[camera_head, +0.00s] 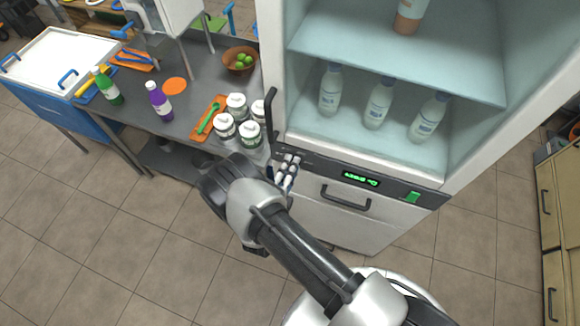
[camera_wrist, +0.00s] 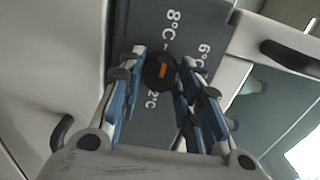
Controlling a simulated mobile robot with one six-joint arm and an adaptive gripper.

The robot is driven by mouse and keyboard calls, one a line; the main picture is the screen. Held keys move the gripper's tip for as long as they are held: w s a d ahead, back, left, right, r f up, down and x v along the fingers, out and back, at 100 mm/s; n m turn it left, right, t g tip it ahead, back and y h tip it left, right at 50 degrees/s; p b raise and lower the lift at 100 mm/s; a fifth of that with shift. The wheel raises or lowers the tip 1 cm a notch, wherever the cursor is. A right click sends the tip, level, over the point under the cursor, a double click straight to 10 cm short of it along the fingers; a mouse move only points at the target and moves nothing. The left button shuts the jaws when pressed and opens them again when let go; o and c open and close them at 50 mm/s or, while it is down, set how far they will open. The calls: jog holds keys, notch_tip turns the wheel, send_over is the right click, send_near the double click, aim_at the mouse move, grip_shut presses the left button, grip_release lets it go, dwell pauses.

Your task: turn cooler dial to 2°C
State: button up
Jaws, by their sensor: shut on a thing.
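The cooler dial (camera_wrist: 158,74) is a round black knob with an orange mark, on the cooler's dark control strip (camera_wrist: 142,133). In the wrist view, 8°C is printed above it, 6°C to its right and 2°C just below it. The orange mark is short and runs nearly up and down; which label it points to is not clear. My gripper (camera_wrist: 157,92) has its blue-lined fingers on either side of the dial and is shut on it. In the head view, my gripper (camera_head: 287,174) is at the strip's left end and hides the dial.
The cooler (camera_head: 330,215) has a lit green display (camera_head: 361,179), a green switch (camera_head: 412,197) and a drawer handle (camera_head: 345,199). Bottles (camera_head: 378,103) stand inside. Left of my gripper, a counter (camera_head: 196,83) carries several jars (camera_head: 250,134) close to the cooler's edge. The floor in front is clear.

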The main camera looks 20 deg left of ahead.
jog(key=shift+m+b, duration=0.3)
jog(key=shift+m, duration=0.1)
jog(key=shift+m+b, duration=8.05)
jog(key=shift+m, duration=9.65)
jog(key=o, duration=1.1)
